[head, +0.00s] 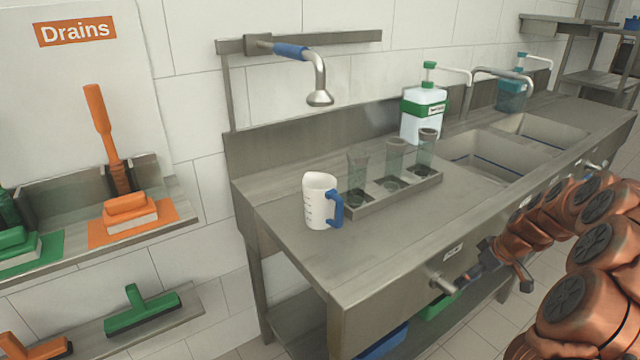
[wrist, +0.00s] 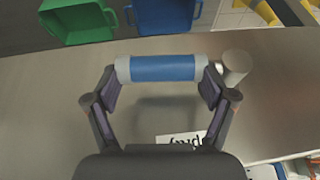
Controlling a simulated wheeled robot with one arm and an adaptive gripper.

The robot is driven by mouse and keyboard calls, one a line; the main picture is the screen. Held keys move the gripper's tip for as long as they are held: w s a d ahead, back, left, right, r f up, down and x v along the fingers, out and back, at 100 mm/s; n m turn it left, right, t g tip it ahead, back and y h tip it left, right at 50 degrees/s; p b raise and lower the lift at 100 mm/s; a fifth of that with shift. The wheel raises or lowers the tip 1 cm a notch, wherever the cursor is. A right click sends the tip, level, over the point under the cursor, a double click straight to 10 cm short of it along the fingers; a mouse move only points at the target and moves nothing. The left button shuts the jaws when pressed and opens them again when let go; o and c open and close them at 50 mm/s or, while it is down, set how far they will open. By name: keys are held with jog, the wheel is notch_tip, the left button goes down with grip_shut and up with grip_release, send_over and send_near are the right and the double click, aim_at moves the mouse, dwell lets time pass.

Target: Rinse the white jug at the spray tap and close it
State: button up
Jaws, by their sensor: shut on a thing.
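The white jug (head: 317,205) with a blue handle stands upright on the steel bench, near its left end. The spray tap (head: 319,97) hangs from a wall rail above and behind it, with a blue sleeve on its pipe. No water shows below its head. My gripper (head: 474,272) is at the bench's front face, low and right of the jug. In the wrist view its fingers are shut on the two ends of a blue bar handle with grey ends (wrist: 162,68). A partly hidden label (wrist: 183,139) is on the panel by it.
A rack (head: 398,196) with several clear tumblers stands right of the jug. A green-and-white pump bottle (head: 423,115) and sinks (head: 495,155) are farther right. A green bin (wrist: 75,22) and a blue bin (wrist: 163,15) sit under the bench. The bench's front left is clear.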

jog(key=shift+h+b, duration=0.3)
jog(key=shift+b, duration=0.2)
jog(key=shift+s+r+t+h+b, duration=0.1)
jog(key=shift+r+t+h+b, duration=0.2)
jog(key=shift+b, duration=0.4)
jog(key=shift+r, duration=0.2)
jog(key=shift+h+b, duration=0.3)
jog(key=shift+b, duration=0.25)
jog(key=shift+r, duration=0.25)
jog(key=o, duration=1)
jog(key=shift+a+r, duration=0.1)
jog(key=shift+c, duration=0.2)
jog(key=shift+o, duration=0.6)
